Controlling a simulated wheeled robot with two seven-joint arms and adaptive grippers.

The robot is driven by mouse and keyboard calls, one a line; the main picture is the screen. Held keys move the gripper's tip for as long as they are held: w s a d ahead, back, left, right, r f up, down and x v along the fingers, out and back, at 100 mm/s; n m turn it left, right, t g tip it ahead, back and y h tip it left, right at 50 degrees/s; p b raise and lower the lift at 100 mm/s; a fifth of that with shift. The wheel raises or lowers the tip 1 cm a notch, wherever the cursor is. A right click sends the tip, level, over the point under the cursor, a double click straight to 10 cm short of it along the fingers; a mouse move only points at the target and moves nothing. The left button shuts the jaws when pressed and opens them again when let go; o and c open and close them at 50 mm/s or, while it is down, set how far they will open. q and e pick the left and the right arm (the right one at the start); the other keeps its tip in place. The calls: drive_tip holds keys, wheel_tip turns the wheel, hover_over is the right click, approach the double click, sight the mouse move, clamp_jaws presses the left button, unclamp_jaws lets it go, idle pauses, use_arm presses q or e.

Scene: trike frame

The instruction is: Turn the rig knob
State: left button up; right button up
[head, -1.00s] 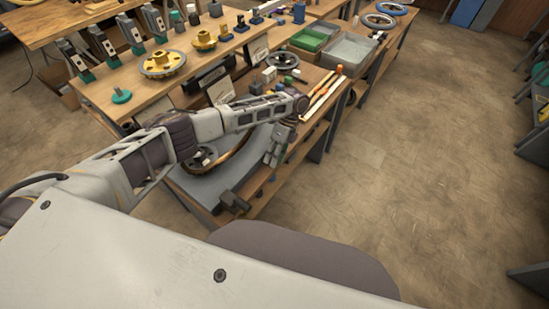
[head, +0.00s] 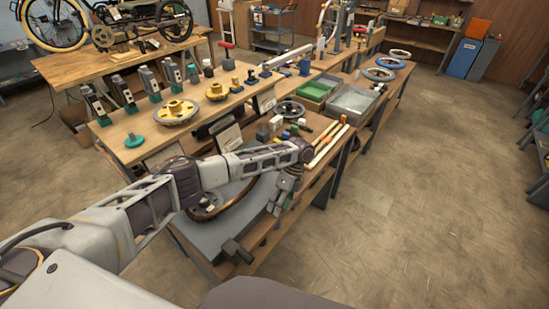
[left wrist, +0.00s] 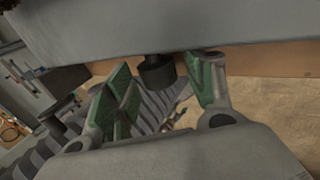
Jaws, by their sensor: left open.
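A dark round knob (left wrist: 157,73) sticks out from the edge of a grey slab in the left wrist view. My left gripper (left wrist: 160,88) is open, with its green-padded fingers on either side of the knob. I cannot tell whether either finger touches it. In the head view my left gripper (head: 283,196) is at the right side of the grey rig base (head: 203,233), which carries a dark ring. The knob cannot be made out in the head view. My right gripper is not in view.
A dark block-shaped fitting (head: 237,251) sits at the base's near corner. Orange-and-white sticks (head: 328,144), small blocks and a dark wheel (head: 287,109) lie behind my left gripper. Green (head: 318,88) and grey bins (head: 357,101) stand farther back. The floor at right is clear.

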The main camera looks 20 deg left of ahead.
use_arm(q)
drive_tip(key=shift+a+r+t+p, duration=0.1)
drive_tip(key=shift+t+p, duration=0.35)
drive_tip(key=shift+t, duration=0.05)
drive_tip(key=shift+s+t+h, duration=0.15)
drive_tip(key=shift+t+h, duration=0.25)
drive_tip(key=shift+t, duration=0.2)
drive_tip(key=shift+t, duration=0.5)
